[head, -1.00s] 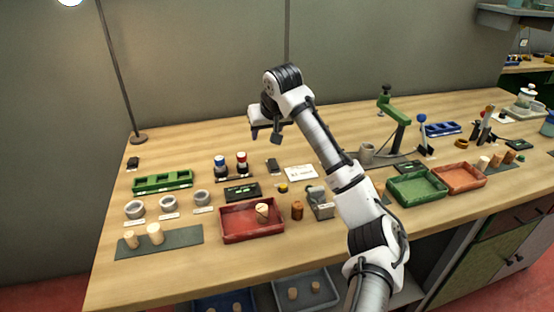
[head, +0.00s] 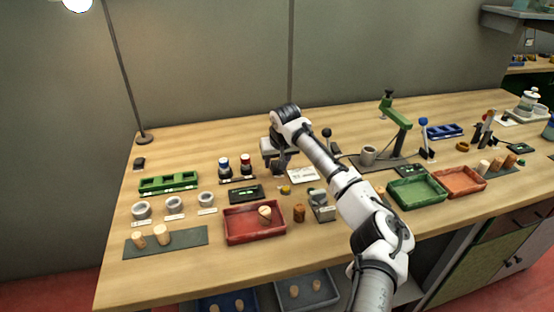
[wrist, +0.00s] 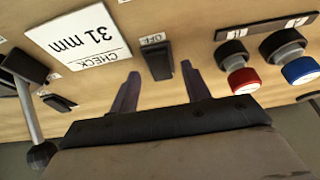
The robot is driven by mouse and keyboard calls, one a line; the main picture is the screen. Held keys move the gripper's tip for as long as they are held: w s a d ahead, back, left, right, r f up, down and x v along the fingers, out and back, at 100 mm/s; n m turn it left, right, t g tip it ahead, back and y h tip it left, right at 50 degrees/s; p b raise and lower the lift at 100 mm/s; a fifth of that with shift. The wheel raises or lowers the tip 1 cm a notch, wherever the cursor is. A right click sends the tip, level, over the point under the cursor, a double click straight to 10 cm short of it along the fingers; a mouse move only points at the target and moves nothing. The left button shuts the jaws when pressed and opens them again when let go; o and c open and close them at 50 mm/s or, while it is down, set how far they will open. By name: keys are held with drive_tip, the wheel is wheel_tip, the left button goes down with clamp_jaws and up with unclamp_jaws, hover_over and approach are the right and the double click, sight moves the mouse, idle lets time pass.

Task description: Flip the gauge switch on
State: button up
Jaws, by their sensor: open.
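The switch (wrist: 158,62), a small black block with a label reading OFF beside it, shows in the wrist view between my two fingertips. My gripper (wrist: 160,76) is open and empty, with one dark finger on each side of the switch. I cannot tell whether a finger touches it. In the head view my gripper (head: 279,170) is low over the back middle of the bench and hides the switch. A black panel with green marks (head: 246,194) lies in front and to the left; I cannot tell if it is the gauge.
A white card reading CHECK 31 mm (wrist: 78,40) lies beside the switch. Red-banded (wrist: 242,78) and blue-banded (wrist: 299,70) knobs stand on the other side. A black-ended lever (wrist: 30,105) is also close. A red tray (head: 240,236) stands in front.

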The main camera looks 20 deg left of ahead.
drive_tip(key=shift+w+a+f, duration=0.15)
drive_tip(key=shift+f, duration=0.45)
drive_tip(key=c, duration=1)
drive_tip(key=p, duration=0.1)
drive_tip(key=r+p, duration=0.1)
drive_tip(key=shift+w+a+g+p, duration=0.15)
drive_tip(key=shift+w+g+p, duration=0.05)
drive_tip(key=shift+g+p, duration=0.1)
drive_tip(key=shift+w+a+g+h+p, duration=0.1)
drive_tip(key=shift+w+g+h+p, duration=0.2)
drive_tip(key=shift+g+h+p, duration=0.5)
drive_tip(key=shift+w+f+g+h, duration=0.15)
drive_tip(key=shift+w+g+h, duration=0.15)
drive_tip(key=shift+w, duration=0.1)
drive_tip(key=shift+s+f+g+b, duration=0.25)
drive_tip(key=shift+g+b, duration=0.15)
drive_tip(key=shift+g, duration=0.1)
drive_tip(key=o, duration=1)
drive_tip(key=shift+s, duration=0.1)
